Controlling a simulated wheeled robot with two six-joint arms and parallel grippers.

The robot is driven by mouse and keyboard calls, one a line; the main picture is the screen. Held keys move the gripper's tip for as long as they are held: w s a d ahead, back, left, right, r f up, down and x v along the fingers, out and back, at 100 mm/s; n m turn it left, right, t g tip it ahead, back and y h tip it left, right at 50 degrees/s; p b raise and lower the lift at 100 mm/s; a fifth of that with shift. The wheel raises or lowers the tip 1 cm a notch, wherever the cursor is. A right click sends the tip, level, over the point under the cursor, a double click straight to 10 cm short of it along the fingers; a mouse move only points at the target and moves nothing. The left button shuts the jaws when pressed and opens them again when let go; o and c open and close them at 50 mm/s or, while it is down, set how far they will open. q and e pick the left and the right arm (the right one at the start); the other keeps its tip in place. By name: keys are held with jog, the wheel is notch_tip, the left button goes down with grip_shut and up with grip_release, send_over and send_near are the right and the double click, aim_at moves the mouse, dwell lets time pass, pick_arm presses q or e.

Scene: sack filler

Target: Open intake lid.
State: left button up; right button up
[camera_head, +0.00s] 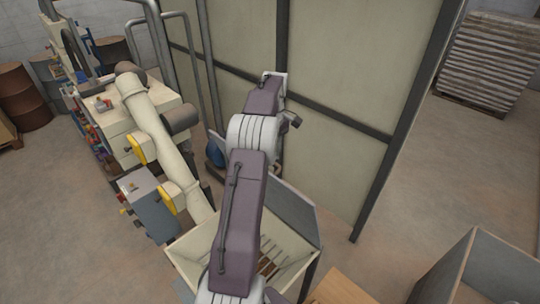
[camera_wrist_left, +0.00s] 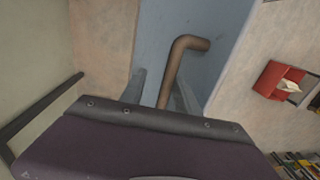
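The intake hopper (camera_head: 188,262) is a cream box at the bottom of the head view, and slats show inside its open mouth. A grey-blue lid panel (camera_head: 295,210) stands raised and tilted at its far right side. In the left wrist view the blue panel (camera_wrist_left: 228,25) carries a brown bent handle (camera_wrist_left: 187,45). My left gripper (camera_wrist_left: 160,85) has its fingers apart, with the handle's lower part between them in the picture and a gap on its left. Contact cannot be told. The head view hides the left fingertips behind my arm. My right gripper is not in view.
A cream machine (camera_head: 160,105) with a sloping tube and a grey control box (camera_head: 148,205) stands left of the hopper. A tall beige panel wall (camera_head: 330,90) rises behind. A grey open bin (camera_head: 480,270) is at lower right. Floor between wall and bin is clear.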

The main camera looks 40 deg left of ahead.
pick_arm(q)
jog(key=shift+a, duration=0.1)
notch_tip(320, 180, up, 9)
jog(key=p, duration=0.2)
jog(key=shift+w, duration=0.25)
dwell(0.5)
